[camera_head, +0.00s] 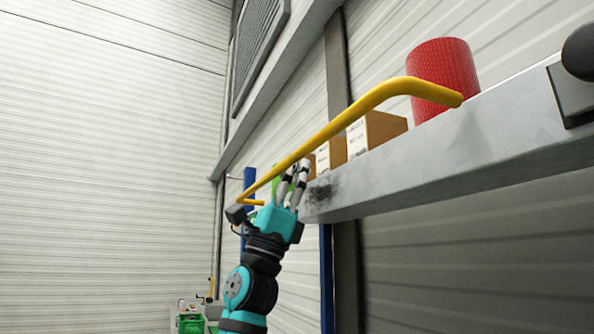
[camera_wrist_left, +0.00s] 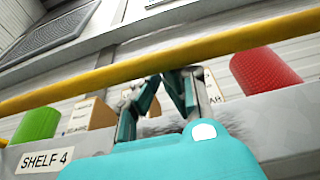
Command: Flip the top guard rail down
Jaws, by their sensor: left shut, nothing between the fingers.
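The yellow guard rail (camera_head: 350,115) runs along the front of the grey shelf, standing above its front edge. Its near end bends in to the shelf beside the red cylinder, and its far end bends in low at the left. In the left wrist view the rail (camera_wrist_left: 230,42) crosses the whole picture at a slant. My left gripper (camera_head: 296,168) is raised at the far part of the rail, fingers pointing up. In the wrist view the shut fingers (camera_wrist_left: 168,80) meet the rail's lower edge; their tips are partly hidden, and I cannot tell whether they touch it. My right gripper is out of view.
On the grey shelf (camera_head: 410,180) stand cardboard boxes (camera_head: 375,131), a red cylinder (camera_head: 442,72) and a green item (camera_wrist_left: 38,122). A "SHELF 4" label (camera_wrist_left: 45,160) is on the shelf front. Green crates (camera_head: 191,323) are low at the back. Space left of the rail looks clear.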

